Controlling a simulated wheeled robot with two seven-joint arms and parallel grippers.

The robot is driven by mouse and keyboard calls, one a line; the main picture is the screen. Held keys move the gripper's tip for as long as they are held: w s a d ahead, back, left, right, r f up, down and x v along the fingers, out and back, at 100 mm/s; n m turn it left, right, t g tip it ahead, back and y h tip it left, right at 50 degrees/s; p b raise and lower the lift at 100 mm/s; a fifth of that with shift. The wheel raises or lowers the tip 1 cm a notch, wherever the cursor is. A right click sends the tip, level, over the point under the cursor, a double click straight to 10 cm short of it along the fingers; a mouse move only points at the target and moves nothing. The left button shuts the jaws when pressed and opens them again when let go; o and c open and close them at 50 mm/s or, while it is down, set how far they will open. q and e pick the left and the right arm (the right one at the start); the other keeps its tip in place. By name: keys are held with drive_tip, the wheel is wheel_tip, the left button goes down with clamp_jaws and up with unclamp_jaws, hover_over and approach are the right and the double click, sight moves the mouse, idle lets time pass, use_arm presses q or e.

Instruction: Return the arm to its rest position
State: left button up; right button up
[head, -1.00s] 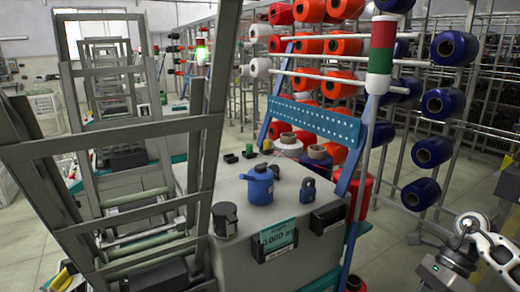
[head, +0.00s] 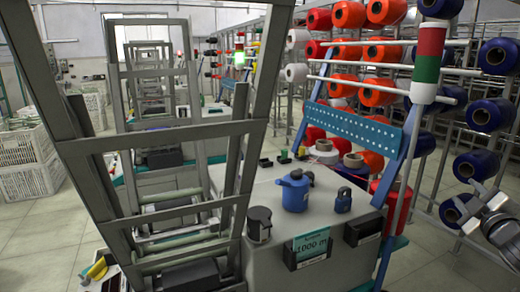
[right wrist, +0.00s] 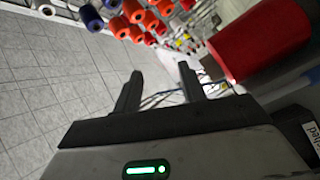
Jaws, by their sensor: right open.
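My right gripper (right wrist: 159,82) shows in the right wrist view with its two dark fingers apart and nothing between them. In the head view my right gripper (head: 470,225) is at the right edge, partly cut off by the frame, in front of the blue bobbins and clear of the grey machine cabinet (head: 275,205). A large red bobbin (right wrist: 262,40) is to the right of the fingers in the wrist view, apart from them as far as I can see. My left gripper is not in view.
On the cabinet stand a blue pot (head: 295,192), a dark canister (head: 258,224) and a blue padlock-shaped object (head: 343,200). A card (head: 311,244) reads 1000 m. Grey frames (head: 160,140) fill the left. A creel with orange bobbins (head: 383,90) stands behind. Floor (head: 440,275) is open at lower right.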

drive_tip(key=s+a+f+m+g+y, duration=0.2)
drive_tip(key=s+a+f, duration=0.2)
drive_tip(key=a+f, duration=0.55)
drive_tip(key=s+a+f+m+g+y, duration=0.1)
drive_tip(key=s+a+f+g, duration=0.4)
drive_tip(key=f, duration=0.8)
drive_tip(key=s+a+f+m+y, duration=0.2)
drive_tip(key=s+a+f, duration=0.1)
drive_tip(key=s+a, duration=0.6)
drive_tip(key=s+a+f+m+y, duration=0.1)
drive_tip(key=s+a+f, duration=0.3)
drive_tip(key=s+a, duration=0.5)
drive_tip(key=a+y, duration=0.1)
drive_tip(key=a, duration=0.5)
drive_tip(key=shift+s+a+f+m+g, duration=0.15)
drive_tip(key=shift+s+m+g, duration=0.15)
drive_tip(key=shift+m, duration=0.1)
drive_tip(key=shift+c, duration=0.5)
drive_tip(key=shift+a+y, duration=0.15)
drive_tip(key=shift+y, duration=0.15)
